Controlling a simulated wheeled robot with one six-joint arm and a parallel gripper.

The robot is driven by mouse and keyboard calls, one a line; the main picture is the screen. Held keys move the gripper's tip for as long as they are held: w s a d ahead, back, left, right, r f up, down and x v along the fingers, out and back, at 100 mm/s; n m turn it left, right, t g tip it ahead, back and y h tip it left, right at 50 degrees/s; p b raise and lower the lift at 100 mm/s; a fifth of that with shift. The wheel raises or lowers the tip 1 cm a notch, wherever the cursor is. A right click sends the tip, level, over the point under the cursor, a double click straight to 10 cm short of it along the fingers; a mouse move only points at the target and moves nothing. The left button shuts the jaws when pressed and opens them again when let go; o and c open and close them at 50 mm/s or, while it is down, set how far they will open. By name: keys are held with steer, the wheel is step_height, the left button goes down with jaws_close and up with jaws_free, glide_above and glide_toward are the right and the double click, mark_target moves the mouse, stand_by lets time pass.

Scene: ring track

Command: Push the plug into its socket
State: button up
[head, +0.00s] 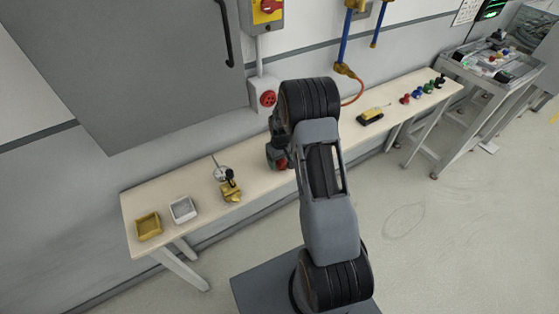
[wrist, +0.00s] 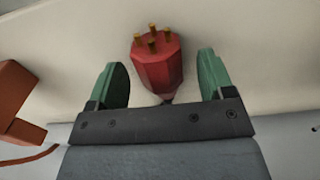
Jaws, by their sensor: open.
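The plug (wrist: 156,68) is a red faceted body with several brass pins pointing toward the top of the wrist view. It lies between the green fingers of my open gripper (wrist: 163,76), with a clear gap on each side. Its rear end is close to the dark gripper body. In the head view, a bit of red, likely the plug (head: 282,164), shows beside my gripper (head: 277,154) over the bench, partly hidden by my arm. The socket (head: 268,98) is a round red face on a grey box on the wall above the bench.
The bench (head: 135,205) runs along the wall. It carries a yellow tray (head: 149,226), a white tray (head: 183,209), a brass-coloured fixture (head: 230,190), a yellow-black item (head: 370,116) and several coloured knobs (head: 417,92). A grey cabinet (head: 130,65) hangs at left; an orange block (wrist: 14,90) is left of the gripper.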

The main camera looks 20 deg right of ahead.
steer(key=shift+f, duration=0.75)
steer(key=c, duration=1.1)
steer(key=shift+r, duration=0.1)
steer(key=shift+r, duration=0.2)
step_height(320, 180, up, 2)
steer(key=shift+r+b, duration=0.15)
steer(key=shift+b, duration=0.55)
steer(key=s+a+r, duration=0.2)
steer(key=s+r, duration=0.1)
steer(key=s, duration=0.1)
steer(key=s+a+r+b, duration=0.1)
steer(key=s+a+r, duration=0.1)
steer(key=s+r, duration=0.1)
steer(key=s+a+r+b, duration=0.1)
steer(key=s+a+r, duration=0.2)
steer(key=s+r, duration=0.1)
steer(key=shift+s, duration=0.6)
